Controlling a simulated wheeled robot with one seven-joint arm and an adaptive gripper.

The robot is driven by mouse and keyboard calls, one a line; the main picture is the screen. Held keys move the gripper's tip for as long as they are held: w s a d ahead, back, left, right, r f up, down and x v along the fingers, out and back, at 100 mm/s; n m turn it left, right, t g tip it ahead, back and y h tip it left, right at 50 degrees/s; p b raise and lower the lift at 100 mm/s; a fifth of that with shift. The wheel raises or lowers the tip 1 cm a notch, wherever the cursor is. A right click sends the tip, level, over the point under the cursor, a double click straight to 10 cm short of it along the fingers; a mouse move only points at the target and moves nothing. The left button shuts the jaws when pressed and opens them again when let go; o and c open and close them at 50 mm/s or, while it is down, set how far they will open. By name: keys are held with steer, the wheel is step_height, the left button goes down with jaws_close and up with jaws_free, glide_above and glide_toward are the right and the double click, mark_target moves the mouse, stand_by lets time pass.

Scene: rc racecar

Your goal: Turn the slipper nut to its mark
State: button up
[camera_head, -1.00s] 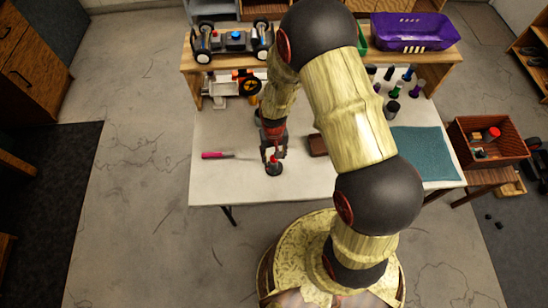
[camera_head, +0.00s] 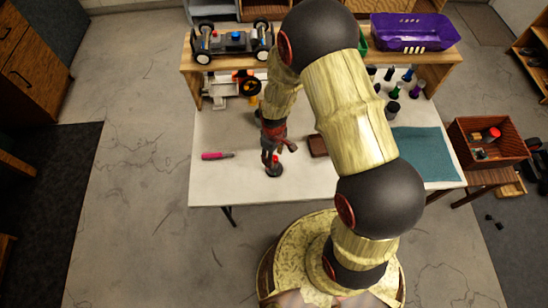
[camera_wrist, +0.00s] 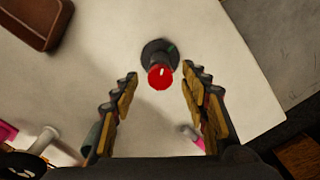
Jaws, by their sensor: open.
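The slipper nut looks to be the red knob (camera_wrist: 160,76) with a pale line on its top. It sits on a round black base (camera_wrist: 160,52) with a small green mark at its edge, seen in the wrist view. In the head view the red knob and black base (camera_head: 274,169) stand near the front of the white table. My gripper (camera_wrist: 160,84) is open, with one finger on each side of the knob and a gap on both sides. In the head view my gripper (camera_head: 275,158) points down above the base and partly hides the knob.
A pink-handled tool (camera_head: 215,155) lies left of the base. A brown tray (camera_head: 318,145) lies to the right, and a teal mat (camera_head: 425,152) farther right. A car chassis (camera_head: 233,40) stands on the wooden shelf behind. The table's front edge is close to the base.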

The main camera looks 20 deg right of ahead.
steer(key=n, duration=0.6)
steer(key=shift+n, duration=0.3)
steer(key=n, duration=0.5)
steer(key=shift+c, duration=1.1)
jaws_close()
steer(key=shift+m, duration=1.5)
